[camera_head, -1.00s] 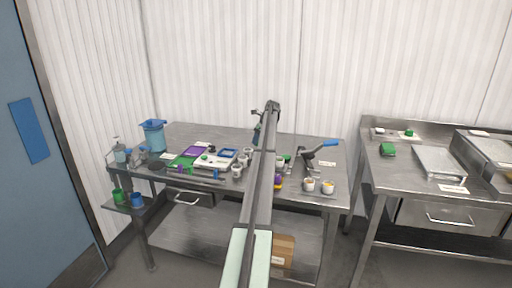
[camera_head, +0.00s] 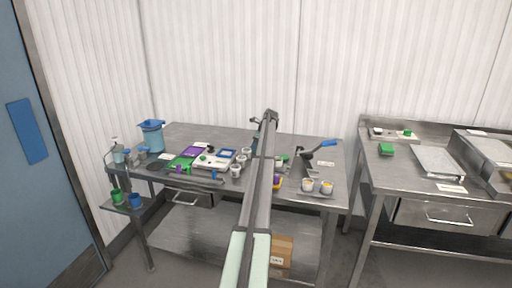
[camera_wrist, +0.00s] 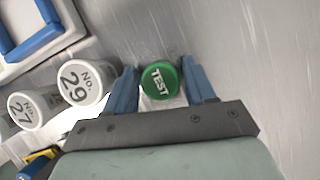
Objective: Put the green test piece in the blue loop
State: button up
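The green test piece (camera_wrist: 159,81), a round green cap marked TEST, sits between the two blue fingers of my gripper (camera_wrist: 161,78) in the wrist view. The fingers stand close on both sides; I cannot tell whether they touch it, or whether it rests on the table. The blue loop (camera_wrist: 42,38) is a blue frame on a white tray at the top left of the wrist view, to the left of my gripper. In the head view the blue loop (camera_head: 228,153) lies on the white tray, and my arm largely hides my gripper and the piece.
White-capped containers No. 29 (camera_wrist: 82,82) and No. 27 (camera_wrist: 31,110) stand just left of my gripper, between it and the tray. A yellow and blue item (camera_wrist: 38,163) is at lower left. Bare steel table (camera_wrist: 262,60) lies to the right.

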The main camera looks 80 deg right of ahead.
jog(key=shift+o, duration=0.8)
jog(key=shift+r, duration=0.2)
jog(key=v, duration=1.1)
jog(key=shift+o, duration=0.5)
jog(key=shift+s+a+r, duration=0.1)
jog(key=shift+s+r, duration=0.15)
jog(key=shift+r, duration=0.15)
jog(key=shift+w, duration=0.1)
